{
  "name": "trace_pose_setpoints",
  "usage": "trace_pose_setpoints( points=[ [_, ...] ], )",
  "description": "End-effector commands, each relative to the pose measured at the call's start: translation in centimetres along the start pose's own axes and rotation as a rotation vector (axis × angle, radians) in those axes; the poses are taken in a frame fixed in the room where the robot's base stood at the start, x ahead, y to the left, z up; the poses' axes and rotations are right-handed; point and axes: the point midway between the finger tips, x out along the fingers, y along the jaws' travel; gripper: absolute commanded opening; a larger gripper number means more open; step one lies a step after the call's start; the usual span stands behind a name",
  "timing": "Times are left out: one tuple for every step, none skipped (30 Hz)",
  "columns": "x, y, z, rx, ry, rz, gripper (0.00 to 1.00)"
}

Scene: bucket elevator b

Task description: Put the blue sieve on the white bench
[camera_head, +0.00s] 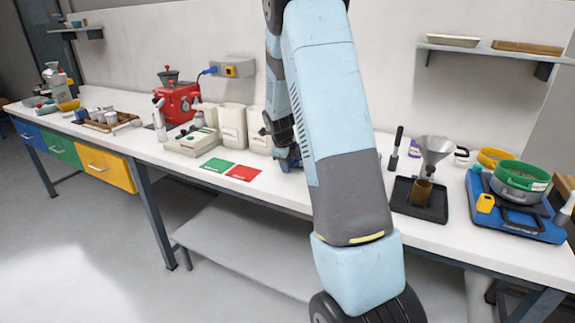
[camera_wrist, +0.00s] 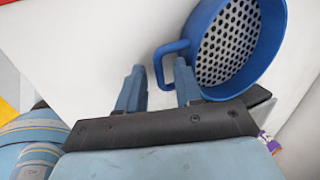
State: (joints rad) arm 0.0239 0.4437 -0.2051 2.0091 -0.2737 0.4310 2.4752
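The blue sieve (camera_wrist: 277,45), a round blue rim around a perforated grey plate, shows at the upper right of the wrist view, over a white surface. Its loop handle (camera_wrist: 158,66) points left. My gripper (camera_wrist: 158,88) is open, with the bar of the handle between its two spread fingers and a visible gap to the left finger. Whether the right finger touches the handle I cannot tell. The white bench (camera_head: 285,187) runs across the head view. There my arm hides the sieve, and a dark blue patch beside the arm is too small to identify.
Green (camera_head: 220,165) and red (camera_head: 243,173) cards lie left of my arm, with white canisters (camera_head: 232,126) behind. To the right are a black tray (camera_head: 432,211) with a funnel (camera_head: 433,148) and a blue machine (camera_head: 538,226) bearing a green sieve (camera_head: 522,172). A shelf (camera_head: 490,48) hangs above.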

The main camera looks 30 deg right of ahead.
Motion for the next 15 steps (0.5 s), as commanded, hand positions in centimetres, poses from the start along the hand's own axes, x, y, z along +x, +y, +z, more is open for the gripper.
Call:
trace_pose_setpoints(
  points=[
    [-0.5,0.0,0.1,0.0,-0.002,-0.002,0.35],
    [-0.8,0.0,0.1,0.0,-0.002,-0.002,0.35],
    [-1.4,-0.1,0.1,0.0,-0.002,-0.002,0.35],
    [-1.8,-0.1,0.1,0.0,-0.002,-0.002,0.35],
    [-2.3,-0.1,0.1,0.0,-0.003,-0.003,0.35],
    [-3.0,0.0,0.1,0.0,-0.004,-0.003,0.35],
    [-3.6,0.0,0.1,-0.001,-0.004,-0.003,0.35],
    [-4.2,-0.1,0.1,0.0,-0.003,-0.003,0.35],
    [-5.0,-0.1,0.1,0.0,-0.003,-0.003,0.35],
    [-5.7,0.0,0.1,0.0,-0.004,-0.003,0.35],
    [-6.2,0.0,0.1,-0.001,-0.004,-0.002,0.35],
    [-7.0,0.0,0.1,-0.001,-0.004,-0.002,0.35],
    [-7.5,0.0,0.1,0.0,-0.004,-0.003,0.35],
    [-8.1,0.0,0.1,0.0,-0.003,-0.003,0.35],
    [-8.7,0.0,0.1,0.0,-0.003,-0.002,0.35]
  ],
)
